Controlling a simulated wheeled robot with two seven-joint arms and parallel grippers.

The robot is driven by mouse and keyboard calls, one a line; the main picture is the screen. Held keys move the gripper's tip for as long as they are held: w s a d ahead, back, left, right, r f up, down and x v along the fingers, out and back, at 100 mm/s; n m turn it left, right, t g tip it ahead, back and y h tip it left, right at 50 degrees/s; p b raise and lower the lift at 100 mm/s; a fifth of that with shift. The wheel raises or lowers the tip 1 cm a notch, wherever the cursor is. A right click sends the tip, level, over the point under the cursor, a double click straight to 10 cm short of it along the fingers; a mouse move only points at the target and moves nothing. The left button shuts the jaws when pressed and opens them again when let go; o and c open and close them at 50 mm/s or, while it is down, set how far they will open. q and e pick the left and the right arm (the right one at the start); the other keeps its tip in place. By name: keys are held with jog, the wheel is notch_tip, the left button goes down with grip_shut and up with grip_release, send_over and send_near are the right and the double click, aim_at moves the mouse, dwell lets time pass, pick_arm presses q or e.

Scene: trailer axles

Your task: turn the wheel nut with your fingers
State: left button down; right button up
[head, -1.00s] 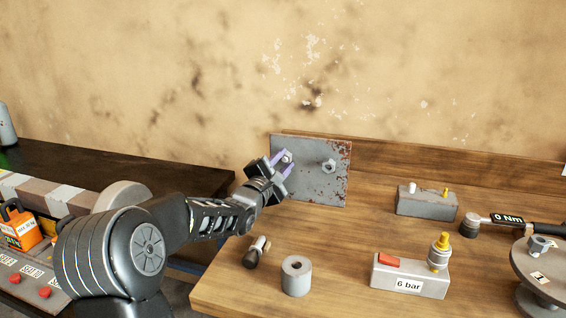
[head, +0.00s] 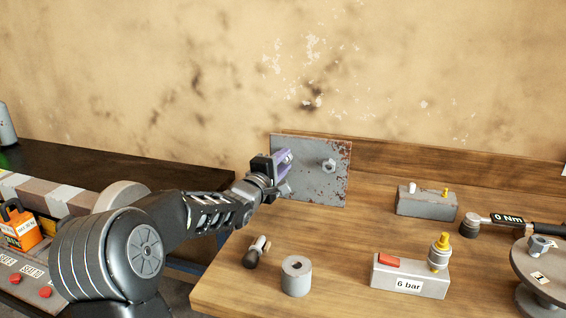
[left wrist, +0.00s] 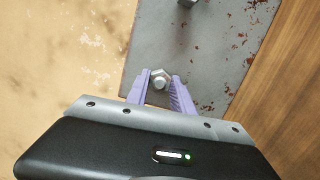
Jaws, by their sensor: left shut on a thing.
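A grey, rust-flecked metal plate (head: 318,188) stands upright at the back of the wooden bench, with a hex nut (head: 329,166) on its right part. My left gripper (head: 286,158) is at the plate's left part, with purple fingers. In the left wrist view the fingers (left wrist: 160,88) are shut on a wheel nut (left wrist: 160,78), one on each side of it. The second nut shows at the top edge of the left wrist view (left wrist: 188,2). My right gripper is not in view.
On the bench (head: 330,260) stand a grey cylinder (head: 296,277), a small dark-handled tool (head: 257,252), a block marked 6 bar (head: 410,278) and a grey box (head: 427,203). A torque wrench (head: 510,219) and a round hub (head: 545,275) are at the right.

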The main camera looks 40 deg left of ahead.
pick_arm(q)
jog(key=shift+d+m, duration=0.1)
jog(key=shift+m, duration=1.1)
jog(key=c, duration=1)
grip_release()
jog(key=shift+s+d, duration=0.2)
jog(key=shift+s, duration=1.05)
jog(key=shift+s+d, duration=0.25)
jog(key=shift+s, duration=1.05)
jog(key=shift+s+d, duration=0.2)
jog(key=shift+s, duration=1.05)
jog(key=shift+r, duration=0.1)
